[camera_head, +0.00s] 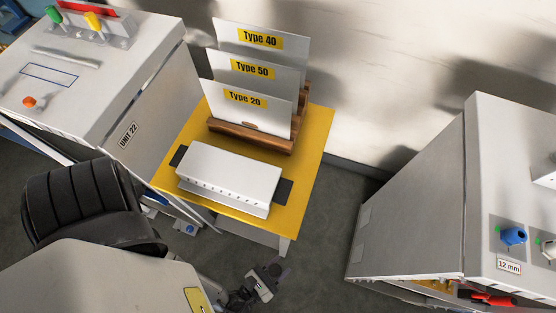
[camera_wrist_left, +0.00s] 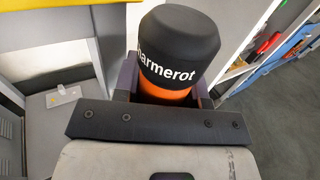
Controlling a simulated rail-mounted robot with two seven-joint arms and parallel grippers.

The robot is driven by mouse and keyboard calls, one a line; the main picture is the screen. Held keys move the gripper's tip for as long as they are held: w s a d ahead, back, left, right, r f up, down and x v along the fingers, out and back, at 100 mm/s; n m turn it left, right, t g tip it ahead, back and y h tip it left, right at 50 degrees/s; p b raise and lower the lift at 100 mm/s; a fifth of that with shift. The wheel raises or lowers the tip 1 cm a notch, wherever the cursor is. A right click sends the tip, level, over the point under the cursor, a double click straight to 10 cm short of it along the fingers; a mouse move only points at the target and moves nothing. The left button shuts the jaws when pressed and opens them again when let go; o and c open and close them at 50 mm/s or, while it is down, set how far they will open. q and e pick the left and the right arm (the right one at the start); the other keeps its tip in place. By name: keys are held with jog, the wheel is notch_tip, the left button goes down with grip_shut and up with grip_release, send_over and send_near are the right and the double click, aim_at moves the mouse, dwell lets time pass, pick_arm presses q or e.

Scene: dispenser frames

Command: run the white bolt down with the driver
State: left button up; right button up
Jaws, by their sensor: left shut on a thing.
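The driver (camera_wrist_left: 178,55), with a black cap and an orange body, stands between the fingers of my left gripper (camera_wrist_left: 165,92) in the left wrist view. The gripper is shut on it. In the head view my left gripper (camera_head: 258,287) shows small and dark at the bottom, below the yellow table; the driver cannot be made out there. The white bolt (camera_head: 549,249) is at the right edge of the head view, on the right-hand cabinet, partly cut off by the frame. The gripper is well to its left and apart from it. My right gripper is not in view.
The right-hand cabinet (camera_head: 415,195) also carries a blue bolt (camera_head: 513,236) above a "12 mm" label (camera_head: 508,267). A yellow table (camera_head: 312,150) holds signs and a white box (camera_head: 230,175). The UNIT 22 cabinet (camera_head: 150,100) stands left. Floor shows between table and right-hand cabinet.

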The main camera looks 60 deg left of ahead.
pick_arm(q)
jog(key=shift+s+f+b, duration=0.3)
jog(key=shift+s+f, duration=0.4)
jog(key=shift+f, duration=0.15)
jog(key=w+a+f+n+g+y+b, duration=0.25)
jog(key=w+a+f+y+b, duration=0.3)
jog(key=a+f+b, duration=0.65)
jog(key=w+a+f+n+g+y+b, duration=0.2)
jog(key=w+a+f+n+y+b, duration=0.4)
jog(key=a+f, duration=0.95)
jog(key=w+a+f+m+h+b, duration=0.1)
jog(key=w+a+f+b, duration=0.1)
jog(key=w+a+b, duration=0.6)
jog(key=w+a+f+m+h+b, duration=0.1)
jog(key=w+a+f+b, duration=0.2)
jog(key=w+a+b, duration=0.5)
jog(key=shift+w+b, duration=0.45)
jog(key=shift+b, duration=0.4)
jog(key=shift+d, duration=0.1)
